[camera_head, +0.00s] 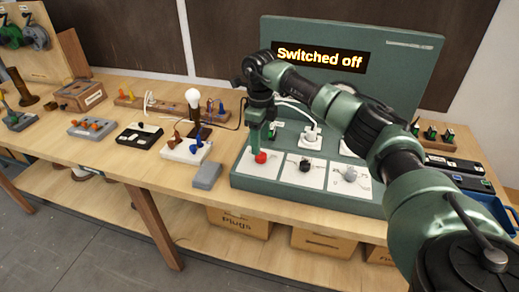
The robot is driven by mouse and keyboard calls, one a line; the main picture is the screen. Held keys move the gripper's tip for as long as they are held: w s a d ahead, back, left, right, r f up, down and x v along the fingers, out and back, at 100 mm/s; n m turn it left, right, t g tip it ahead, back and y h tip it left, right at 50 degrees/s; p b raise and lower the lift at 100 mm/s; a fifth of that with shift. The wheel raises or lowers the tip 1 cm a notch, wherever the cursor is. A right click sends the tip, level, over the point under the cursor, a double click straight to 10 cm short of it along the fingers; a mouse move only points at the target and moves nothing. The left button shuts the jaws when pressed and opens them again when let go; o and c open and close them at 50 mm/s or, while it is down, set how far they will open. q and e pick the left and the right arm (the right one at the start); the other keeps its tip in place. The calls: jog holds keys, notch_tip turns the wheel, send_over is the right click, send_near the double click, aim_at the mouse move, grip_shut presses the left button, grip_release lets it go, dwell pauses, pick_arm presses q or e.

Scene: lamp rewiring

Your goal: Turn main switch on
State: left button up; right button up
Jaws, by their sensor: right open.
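The green panel board (325,200) stands on the bench with an upright back, whose display (319,57) reads "Switched off" in yellow. On its base, a white plate at the left carries a red knob (261,158), which is probably the main switch, though its label is too small to read. My right gripper (256,148) points down at the red knob, with its fingertips right by it. The gripper is open; whether a finger touches the knob cannot be told. My left gripper is out of view.
A black knob (305,165) and a grey knob (350,174) sit on plates to the right. A grey box (207,175) lies left of the board, near a white bulb (193,97). My right arm hides part of the board.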

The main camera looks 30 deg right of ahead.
aim_at(261, 158)
notch_tip(261, 158, down, 4)
jog(key=shift+r+p, duration=0.15)
jog(key=shift+p, duration=0.3)
jog(key=shift+f, duration=0.5)
grip_shut()
